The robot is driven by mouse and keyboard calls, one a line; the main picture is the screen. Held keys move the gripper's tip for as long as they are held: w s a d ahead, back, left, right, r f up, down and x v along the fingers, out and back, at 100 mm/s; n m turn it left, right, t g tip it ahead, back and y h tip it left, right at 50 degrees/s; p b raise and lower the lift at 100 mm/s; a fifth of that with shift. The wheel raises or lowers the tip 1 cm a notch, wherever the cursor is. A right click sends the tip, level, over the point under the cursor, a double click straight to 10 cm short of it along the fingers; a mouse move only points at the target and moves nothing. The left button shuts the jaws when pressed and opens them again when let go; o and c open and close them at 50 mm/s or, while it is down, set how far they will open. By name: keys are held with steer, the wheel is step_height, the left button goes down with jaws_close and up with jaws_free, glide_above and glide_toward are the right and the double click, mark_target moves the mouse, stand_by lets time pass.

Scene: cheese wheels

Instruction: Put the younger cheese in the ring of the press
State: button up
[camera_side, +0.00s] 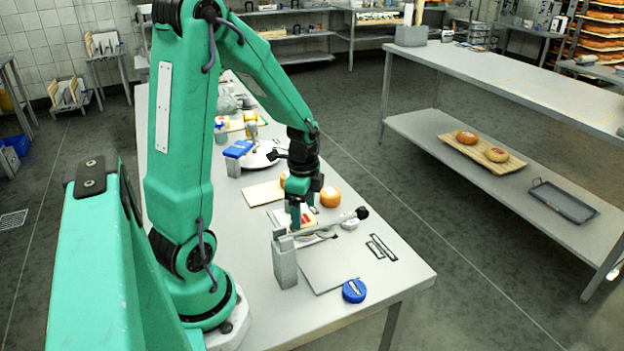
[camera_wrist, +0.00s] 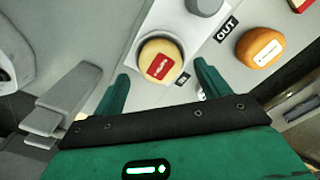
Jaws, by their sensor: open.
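My gripper (camera_wrist: 163,82) is open, its two green fingers apart. A pale yellow cheese wheel (camera_wrist: 175,50) with a red label shows between and beyond the fingertips in the wrist view. It lies on a pale grey plate (camera_wrist: 178,22). I cannot tell whether a ring surrounds it. A deeper orange cheese wheel (camera_wrist: 285,43) with a white label lies to the right, by a sign reading OUT (camera_wrist: 227,28). In the side view, my gripper (camera_side: 300,215) points down just left of an orange wheel (camera_side: 330,197). A grey post with a black-knobbed lever (camera_side: 285,262) stands in front of it; the press ring is not clear.
A blue round object (camera_side: 354,291) lies near the table's (camera_side: 400,285) front edge. A flat grey plate (camera_side: 325,263) lies behind it. A pale board (camera_side: 263,194) and a blue-topped grey block (camera_side: 238,150) stand farther back. The table's front right corner is clear.

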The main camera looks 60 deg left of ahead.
mark_target(304, 219)
step_height(304, 219, up, 9)
stand_by(0.5)
steer(key=shift+d+r, duration=0.1)
stand_by(0.4)
steer(key=s+d+r+n+t, duration=0.2)
steer(key=d+r+n, duration=0.2)
steer(key=d, duration=0.3)
steer(key=s+d+r+n+t, duration=0.3)
steer(key=d+r+n, duration=0.2)
steer(key=d, duration=0.2)
steer(key=shift+s+d+t, duration=0.3)
steer(key=shift+d, duration=0.1)
